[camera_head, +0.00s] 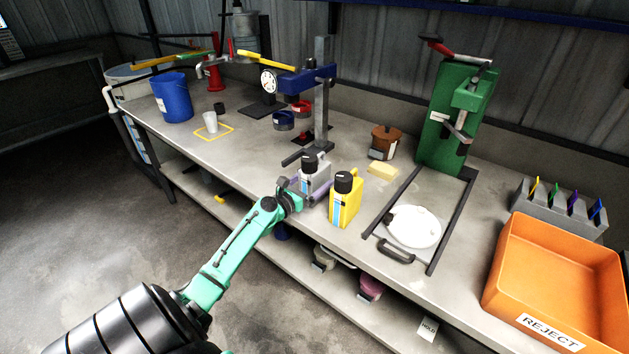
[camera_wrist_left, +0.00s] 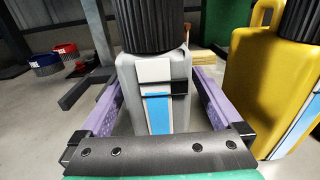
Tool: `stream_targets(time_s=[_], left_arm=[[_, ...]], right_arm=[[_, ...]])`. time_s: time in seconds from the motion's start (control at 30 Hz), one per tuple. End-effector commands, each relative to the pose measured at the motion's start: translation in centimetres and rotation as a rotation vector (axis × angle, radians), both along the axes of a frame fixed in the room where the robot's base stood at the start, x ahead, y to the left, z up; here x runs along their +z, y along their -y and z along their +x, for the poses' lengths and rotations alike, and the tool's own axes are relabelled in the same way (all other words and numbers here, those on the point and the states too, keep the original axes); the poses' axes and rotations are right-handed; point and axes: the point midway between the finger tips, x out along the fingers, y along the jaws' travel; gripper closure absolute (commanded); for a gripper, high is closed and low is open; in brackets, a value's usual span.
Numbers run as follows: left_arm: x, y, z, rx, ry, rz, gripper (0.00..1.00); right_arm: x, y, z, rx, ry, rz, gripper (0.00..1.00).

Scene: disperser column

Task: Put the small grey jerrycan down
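The small grey jerrycan (camera_head: 316,179) stands upright near the bench's front edge, with a black ribbed cap and a white-and-blue label. My right gripper is not in view.
A yellow jerrycan (camera_head: 345,200) stands close on the right. A blue-headed press stand (camera_head: 320,100) is just behind. A yellow sponge-like block (camera_head: 382,171), a white disc (camera_head: 413,227) in a dark frame and an orange reject bin (camera_head: 555,270) lie further right. Bare bench (camera_head: 235,165) lies left.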

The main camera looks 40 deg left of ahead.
Motion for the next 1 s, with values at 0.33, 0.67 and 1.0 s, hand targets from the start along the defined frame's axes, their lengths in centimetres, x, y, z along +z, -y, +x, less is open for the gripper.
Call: stream_targets(time_s=[0.33, 0.67, 1.0], left_arm=[[0.1, 0.0, -1.2, 0.0, -0.002, -0.001, 0.0], [0.0, 0.2, -8.6, 0.001, -0.002, -0.001, 0.0], [0.3, 0.2, -12.1, 0.0, 0.0, 0.0, 0.0]], right_arm=[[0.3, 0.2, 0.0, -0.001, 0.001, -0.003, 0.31], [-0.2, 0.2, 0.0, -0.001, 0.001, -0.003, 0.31], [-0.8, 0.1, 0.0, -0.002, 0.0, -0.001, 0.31]])
